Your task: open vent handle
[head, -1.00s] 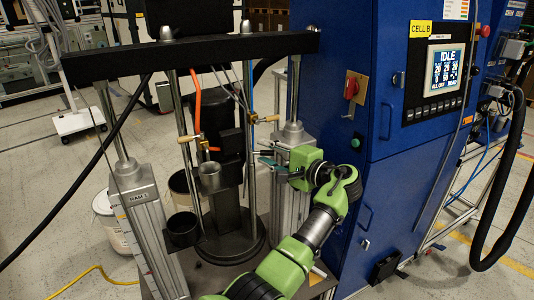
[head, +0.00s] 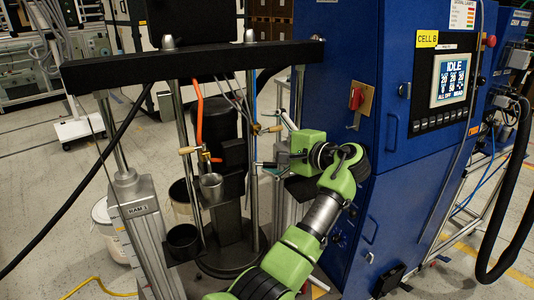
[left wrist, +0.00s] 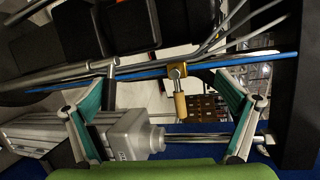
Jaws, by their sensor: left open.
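A small brass valve with a tan handle (head: 272,128) sits on the right-hand thin upright of the pump. In the left wrist view the tan handle (left wrist: 180,106) hangs from its brass body (left wrist: 176,71), on a line beside a blue hose. My left gripper (head: 270,141) is open, with its fingers apart above and below the handle's level in the head view. In the left wrist view the teal-padded fingers (left wrist: 168,76) stand either side of the handle, with clear gaps to it. A second tan handle (head: 188,150) is on the left upright. My right gripper is out of view.
A black crossbar (head: 200,62) spans the top of the pump, above my left gripper. A blue cabinet (head: 337,85) with a red switch (head: 356,98) stands close at the right. A grey ram post (head: 138,205) and a metal cup (head: 211,187) are at the left.

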